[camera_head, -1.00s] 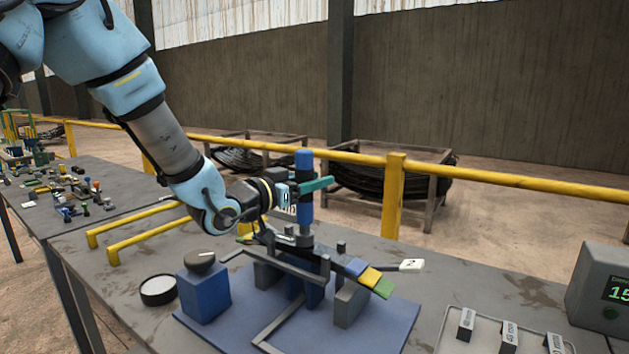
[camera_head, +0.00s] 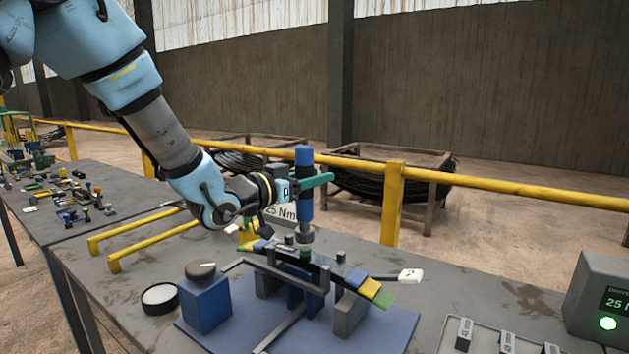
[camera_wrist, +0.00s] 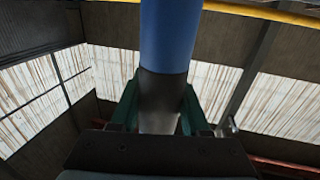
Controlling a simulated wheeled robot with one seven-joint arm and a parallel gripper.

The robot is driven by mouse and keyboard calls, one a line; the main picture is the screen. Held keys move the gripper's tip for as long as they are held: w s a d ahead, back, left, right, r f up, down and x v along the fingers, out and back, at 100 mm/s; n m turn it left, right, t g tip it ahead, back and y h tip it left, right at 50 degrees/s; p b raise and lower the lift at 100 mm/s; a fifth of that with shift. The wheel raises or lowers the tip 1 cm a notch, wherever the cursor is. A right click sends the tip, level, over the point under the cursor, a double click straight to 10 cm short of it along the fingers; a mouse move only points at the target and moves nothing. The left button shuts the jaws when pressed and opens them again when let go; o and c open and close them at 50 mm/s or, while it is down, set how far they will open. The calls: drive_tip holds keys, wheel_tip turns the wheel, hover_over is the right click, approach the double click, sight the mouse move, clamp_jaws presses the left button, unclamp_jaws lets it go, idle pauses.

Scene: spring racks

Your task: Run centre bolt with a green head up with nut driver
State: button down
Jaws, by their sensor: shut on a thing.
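My gripper (camera_head: 308,184), with green fingers, is shut on the nut driver (camera_head: 304,158), a blue upright cylinder with a grey lower end. In the wrist view my gripper (camera_wrist: 160,108) has its fingers on both sides of the driver (camera_wrist: 168,38). The driver stands upright above the leaf spring pack (camera_head: 272,258) in the fixture. Its lower end is just above a small dark fitting at the pack's middle; a narrow gap seems to show.
A grey display unit (camera_head: 600,300) with a lit green lamp and a tray of labelled blocks (camera_head: 463,335) are right. Yellow rails (camera_head: 150,242) lie behind.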

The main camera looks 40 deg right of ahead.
wheel_tip(320, 180, up, 4)
drive_tip(key=shift+f+p, duration=0.1)
drive_tip(key=shift+p, duration=0.9)
drive_tip(key=shift+w, duration=0.1)
